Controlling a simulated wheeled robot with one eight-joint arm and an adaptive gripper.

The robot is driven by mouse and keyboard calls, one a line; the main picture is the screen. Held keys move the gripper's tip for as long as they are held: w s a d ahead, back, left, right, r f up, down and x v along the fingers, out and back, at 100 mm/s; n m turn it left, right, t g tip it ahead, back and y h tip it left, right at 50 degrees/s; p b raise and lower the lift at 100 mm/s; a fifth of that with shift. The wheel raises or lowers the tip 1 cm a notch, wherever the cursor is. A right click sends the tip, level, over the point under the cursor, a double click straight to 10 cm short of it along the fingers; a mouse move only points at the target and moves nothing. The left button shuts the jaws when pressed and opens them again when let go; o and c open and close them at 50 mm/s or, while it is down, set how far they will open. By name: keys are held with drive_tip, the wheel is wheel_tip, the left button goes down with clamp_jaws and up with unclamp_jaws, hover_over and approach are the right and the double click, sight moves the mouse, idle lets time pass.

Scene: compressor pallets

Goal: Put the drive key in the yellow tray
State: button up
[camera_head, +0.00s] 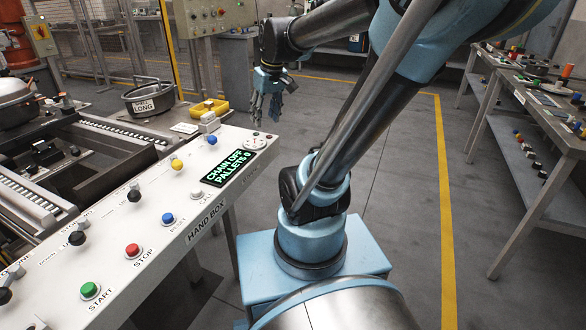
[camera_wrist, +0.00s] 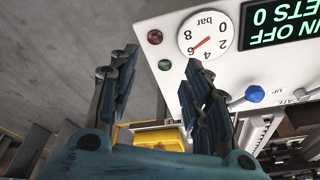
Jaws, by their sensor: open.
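The yellow tray (camera_head: 221,107) sits beyond the far end of the white control panel in the head view. Part of it shows between the fingers low in the wrist view (camera_wrist: 167,138). My gripper (camera_head: 266,105) hangs with its fingers downward, to the right of the tray and clear of the panel. In the wrist view my gripper (camera_wrist: 161,60) has its fingers spread, with nothing between them. I cannot make out a drive key in either view.
The control panel (camera_head: 170,180) carries several buttons and knobs, a display (camera_head: 228,168) and a gauge (camera_head: 255,143). A dark pan marked LONG (camera_head: 150,98) stands left of the tray. A table with parts (camera_head: 540,100) is at right. Floor between is open.

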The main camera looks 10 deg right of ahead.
drive_tip(key=s+d+f+m+h, duration=0.1)
drive_tip(key=s+d+f+m, duration=0.3)
drive_tip(key=s+f, duration=0.8)
drive_tip(key=shift+s+d+f, duration=0.2)
drive_tip(key=shift+s+d, duration=0.6)
drive_tip(key=shift+s, duration=0.3)
